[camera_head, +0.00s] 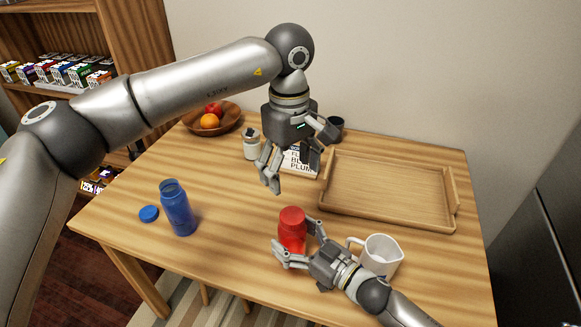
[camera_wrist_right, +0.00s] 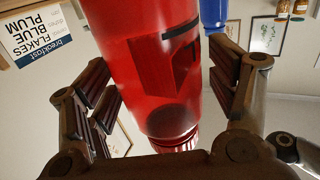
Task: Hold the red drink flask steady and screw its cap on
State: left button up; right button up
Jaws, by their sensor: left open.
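The red drink flask (camera_head: 293,238) stands upright on the table with its red cap (camera_head: 292,214) on its top end. Whether the cap is threaded tight does not show. In the right wrist view the flask (camera_wrist_right: 165,60) appears upside down, its ribbed cap (camera_wrist_right: 175,143) low in the picture. My right gripper (camera_head: 297,245) has its fingers on either side of the flask; narrow gaps seem to show beside it, but contact is unclear. My left gripper (camera_head: 290,180) hangs open and empty, fingers down, above and behind the flask.
A blue flask (camera_head: 178,210) stands open, its blue cap (camera_head: 149,213) beside it. A white mug (camera_head: 381,256) is close to my right wrist.

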jog(key=v, duration=1.2)
dwell(0.3)
jog(key=shift+s, duration=0.1)
